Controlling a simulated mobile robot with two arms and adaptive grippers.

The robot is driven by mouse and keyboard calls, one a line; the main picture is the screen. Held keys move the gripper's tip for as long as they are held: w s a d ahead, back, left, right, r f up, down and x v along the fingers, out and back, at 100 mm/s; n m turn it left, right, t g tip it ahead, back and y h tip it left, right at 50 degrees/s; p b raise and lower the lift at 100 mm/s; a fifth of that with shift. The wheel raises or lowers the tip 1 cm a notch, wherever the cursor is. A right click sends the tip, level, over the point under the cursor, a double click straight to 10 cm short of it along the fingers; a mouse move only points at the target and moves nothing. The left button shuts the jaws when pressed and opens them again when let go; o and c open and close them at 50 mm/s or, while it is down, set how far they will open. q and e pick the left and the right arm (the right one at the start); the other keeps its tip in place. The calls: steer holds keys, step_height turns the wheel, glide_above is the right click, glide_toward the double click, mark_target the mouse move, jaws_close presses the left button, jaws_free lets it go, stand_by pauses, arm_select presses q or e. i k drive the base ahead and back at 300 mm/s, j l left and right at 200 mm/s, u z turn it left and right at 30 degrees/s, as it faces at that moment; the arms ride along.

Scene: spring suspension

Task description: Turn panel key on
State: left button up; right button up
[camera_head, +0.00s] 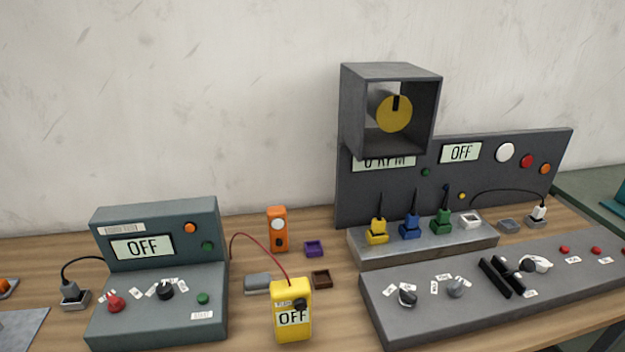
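A dark grey control panel stands at the right. Its upright back (480,176) carries a screen reading OFF (461,153) and a partly covered screen reading RPM (378,163). Its low front console (450,312) carries a black-and-grey knob (407,297), a grey knob (456,289), two upright black bars (496,278) and a white-and-black part (535,264). A smaller grey-green panel (210,260) at the left also reads OFF (142,247), with a red knob (115,301) and a black knob (166,291). I cannot tell which part is the key. Neither gripper is in view.
Yellow (377,232), blue (409,227) and green (441,221) plugs stand on a grey block (420,248). A yellow meter reading OFF (292,312) and an orange device (278,229) stand between the panels. A square housing (357,110) overhangs the right panel.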

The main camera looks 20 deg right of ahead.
mark_target(408, 299)
steer(key=z, duration=1.2)
